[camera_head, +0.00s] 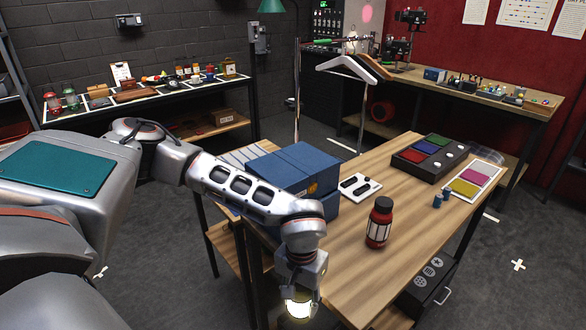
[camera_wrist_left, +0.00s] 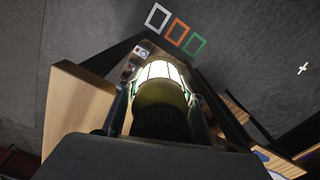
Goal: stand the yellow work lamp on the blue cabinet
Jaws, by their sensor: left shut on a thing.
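My left gripper (camera_head: 300,283) is shut on the work lamp (camera_head: 299,308), just off the near left edge of the wooden table. The lamp's lit, pale yellow part shows below the fingers; the rest is hidden. In the left wrist view the lamp (camera_wrist_left: 160,92) sits between the two fingers, with a dull yellow cap and a glowing barred part. A blue box-shaped body (camera_head: 290,165) with a small orange label stands on the table's left side, behind my forearm. It is the only large blue thing in view; I cannot make out doors on it. My right gripper is out of view.
On the wooden table (camera_head: 345,270) stand a red bottle (camera_head: 379,222), a white panel (camera_head: 356,187), small blue cylinders (camera_head: 440,200) and a dark tray of coloured blocks (camera_head: 430,154). A black drawer unit (camera_head: 425,285) is under the right side. The table's near middle is bare.

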